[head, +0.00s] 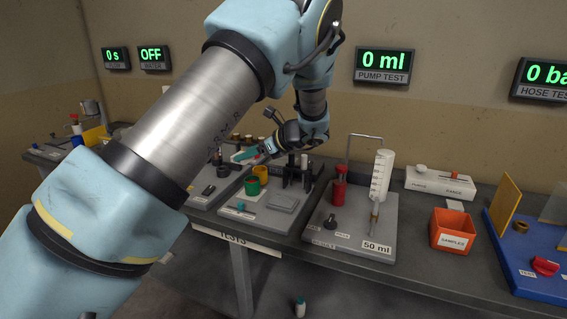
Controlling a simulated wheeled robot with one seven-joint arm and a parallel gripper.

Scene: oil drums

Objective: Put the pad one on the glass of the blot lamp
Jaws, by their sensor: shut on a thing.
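My gripper (242,155), with teal fingers, hangs above the grey station boards left of the picture's middle. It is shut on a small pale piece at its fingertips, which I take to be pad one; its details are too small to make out. Below and to the right is a grey board (268,221) with a green cup (252,186), a yellow cup (260,172) and a flat grey square plate (283,202). I cannot tell for sure which part is the blot lamp or its glass; my arm hides part of the bench.
To the right stand a pump board with a red cylinder (339,190) and a large syringe (381,178), an orange samples bin (452,229) and a blue board (530,262). A dark rack (297,172) stands close to my gripper. A small bottle (300,307) is on the floor.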

